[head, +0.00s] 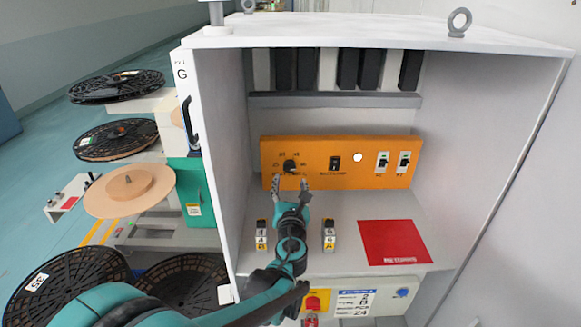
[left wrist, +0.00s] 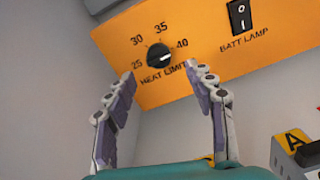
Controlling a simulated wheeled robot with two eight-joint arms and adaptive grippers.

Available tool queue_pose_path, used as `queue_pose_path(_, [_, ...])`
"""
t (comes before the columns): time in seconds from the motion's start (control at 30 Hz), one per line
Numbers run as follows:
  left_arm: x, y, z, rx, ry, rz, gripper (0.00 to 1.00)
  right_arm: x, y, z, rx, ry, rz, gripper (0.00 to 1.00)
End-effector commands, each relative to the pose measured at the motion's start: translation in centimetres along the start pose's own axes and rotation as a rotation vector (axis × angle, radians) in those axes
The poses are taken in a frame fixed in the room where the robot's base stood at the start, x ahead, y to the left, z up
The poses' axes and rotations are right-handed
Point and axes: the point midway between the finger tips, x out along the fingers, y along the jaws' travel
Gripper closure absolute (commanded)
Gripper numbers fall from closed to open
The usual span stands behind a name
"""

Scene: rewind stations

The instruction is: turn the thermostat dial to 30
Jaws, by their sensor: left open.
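The thermostat dial (head: 290,166) is a small black knob on the left part of an orange panel (head: 320,150) inside the open cabinet. In the left wrist view the dial (left wrist: 159,55) has the marks 25, 30, 35 and 40 around it and the words HEAT LIMIT below. A light mark shows on the knob's right side, roughly toward 40; its exact setting is hard to read. My left gripper (head: 290,182) is open and empty, just in front of and below the dial, its fingers (left wrist: 160,80) apart on either side and not touching it. My right gripper is not in view.
A black BATT LAMP switch (left wrist: 240,15) sits right of the dial. Two white switches (head: 393,161) are farther right. Small labelled blocks (head: 262,234) (head: 329,234) and a red plate (head: 395,242) are on the cabinet floor. The cabinet's left wall (head: 222,130) is close to my left arm.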

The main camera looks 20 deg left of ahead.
Motion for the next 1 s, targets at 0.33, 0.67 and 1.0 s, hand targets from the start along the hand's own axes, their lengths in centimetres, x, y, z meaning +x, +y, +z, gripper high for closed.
queue_pose_path(0.33, [5.2,0.0,-0.2,0.006,-0.001,0.001,0.46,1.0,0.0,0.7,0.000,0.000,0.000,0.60])
queue_pose_path(0.67, [7.5,0.0,0.0,0.004,0.000,0.001,0.46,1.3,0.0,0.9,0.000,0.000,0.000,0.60])
queue_pose_path(1.0, [7.5,0.0,0.0,0.003,0.000,0.001,0.88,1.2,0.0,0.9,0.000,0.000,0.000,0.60])
